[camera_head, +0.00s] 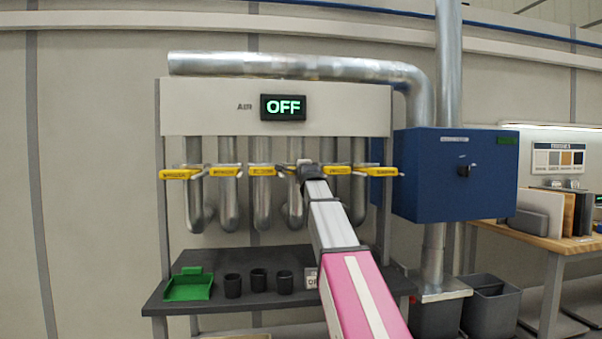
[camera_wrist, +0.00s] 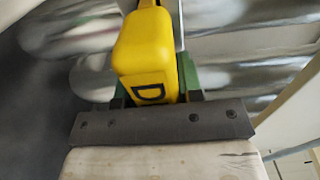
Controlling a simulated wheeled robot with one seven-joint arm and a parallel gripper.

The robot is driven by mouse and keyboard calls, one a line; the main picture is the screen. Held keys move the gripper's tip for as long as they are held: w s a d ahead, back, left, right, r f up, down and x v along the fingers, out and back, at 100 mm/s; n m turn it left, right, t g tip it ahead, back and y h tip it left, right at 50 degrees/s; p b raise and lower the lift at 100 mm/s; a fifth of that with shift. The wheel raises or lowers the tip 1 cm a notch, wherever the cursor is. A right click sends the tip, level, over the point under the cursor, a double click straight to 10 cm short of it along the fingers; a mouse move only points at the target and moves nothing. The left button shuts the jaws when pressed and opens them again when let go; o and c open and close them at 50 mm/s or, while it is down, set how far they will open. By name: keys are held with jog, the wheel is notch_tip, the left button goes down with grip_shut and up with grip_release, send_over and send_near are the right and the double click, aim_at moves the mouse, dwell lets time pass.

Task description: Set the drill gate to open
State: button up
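My gripper (camera_head: 310,172) is at the row of yellow gate handles under the duct manifold, right of its middle. In the wrist view a yellow handle (camera_wrist: 148,50) with a dark letter D, the rest of its label hidden, lies between my green fingertips (camera_wrist: 158,82). No clear gap shows beside it, but I cannot tell whether the fingers press on it. In the head view my gripper covers most of this handle. The neighbouring yellow handles (camera_head: 262,171) and (camera_head: 337,170) lie crosswise. Their labels are too small to read.
An AIR display (camera_head: 283,107) reads OFF on the pale panel (camera_head: 210,105). Metal pipes (camera_head: 228,200) run close behind the handles. A dark shelf (camera_head: 235,300) below holds a green tray (camera_head: 189,286) and black cups (camera_head: 258,282). A blue box (camera_head: 455,175) stands at the right.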

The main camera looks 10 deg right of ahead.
jog(key=s, duration=1.1)
jog(key=shift+s, duration=0.25)
grip_shut()
jog(key=shift+f, duration=0.1)
jog(key=o, duration=1.1)
grip_release()
jog(key=shift+s, duration=0.15)
jog(key=s, duration=1)
jog(key=shift+s, duration=0.35)
